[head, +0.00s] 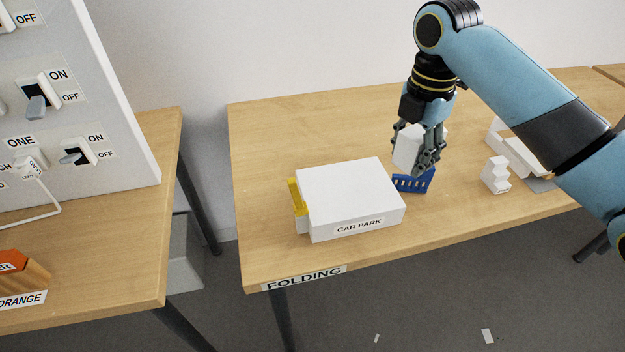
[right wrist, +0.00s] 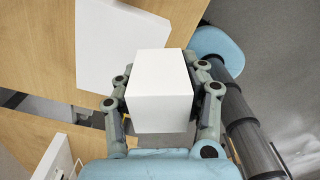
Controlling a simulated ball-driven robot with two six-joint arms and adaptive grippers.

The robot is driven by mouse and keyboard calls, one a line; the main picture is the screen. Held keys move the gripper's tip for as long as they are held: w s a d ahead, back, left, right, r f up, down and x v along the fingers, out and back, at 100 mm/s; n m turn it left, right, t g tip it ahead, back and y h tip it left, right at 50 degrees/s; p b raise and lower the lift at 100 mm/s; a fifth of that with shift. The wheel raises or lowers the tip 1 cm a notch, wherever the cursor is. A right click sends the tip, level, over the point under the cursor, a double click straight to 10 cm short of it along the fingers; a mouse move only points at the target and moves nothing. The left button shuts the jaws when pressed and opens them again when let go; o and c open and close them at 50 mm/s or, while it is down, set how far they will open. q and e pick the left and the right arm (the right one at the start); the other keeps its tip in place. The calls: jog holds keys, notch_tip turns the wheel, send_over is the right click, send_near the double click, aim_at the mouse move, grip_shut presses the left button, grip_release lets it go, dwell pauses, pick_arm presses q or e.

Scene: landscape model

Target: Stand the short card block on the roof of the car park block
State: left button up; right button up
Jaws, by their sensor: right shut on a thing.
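The short card block (head: 407,147) is a plain white block. My right gripper (head: 428,160) is shut on it and holds it close behind and to the right of the car park block. In the right wrist view the white block (right wrist: 160,88) sits between both fingers. The car park block (head: 350,190) is a low white box with a CAR PARK label on its front. Its flat roof is bare. The roof also shows in the right wrist view (right wrist: 105,45), beyond the held block. My left gripper is not in view.
A blue slotted piece (head: 412,182) is just below the held block. A yellow piece (head: 297,196) stands at the car park block's left side. A small white stepped piece (head: 496,176) and white parts (head: 520,155) lie to the right. The FOLDING table (head: 290,140) is clear at back left.

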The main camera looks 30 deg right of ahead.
aim_at(347, 184)
jog(key=w+a+f, duration=0.4)
jog(key=w, duration=0.1)
jog(key=w+a+f, duration=0.2)
jog(key=w, duration=0.1)
jog(key=shift+w, duration=0.25)
jog(key=shift+w+a+f, duration=0.15)
jog(key=shift+w+f, duration=0.05)
jog(key=shift+w, duration=0.05)
jog(key=shift+f, duration=0.25)
notch_tip(347, 184, down, 4)
jog(key=shift+r+b, duration=0.15)
jog(key=shift+b, duration=0.15)
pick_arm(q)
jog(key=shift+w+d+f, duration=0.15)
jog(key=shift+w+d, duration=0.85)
pick_arm(e)
jog(key=o, duration=0.8)
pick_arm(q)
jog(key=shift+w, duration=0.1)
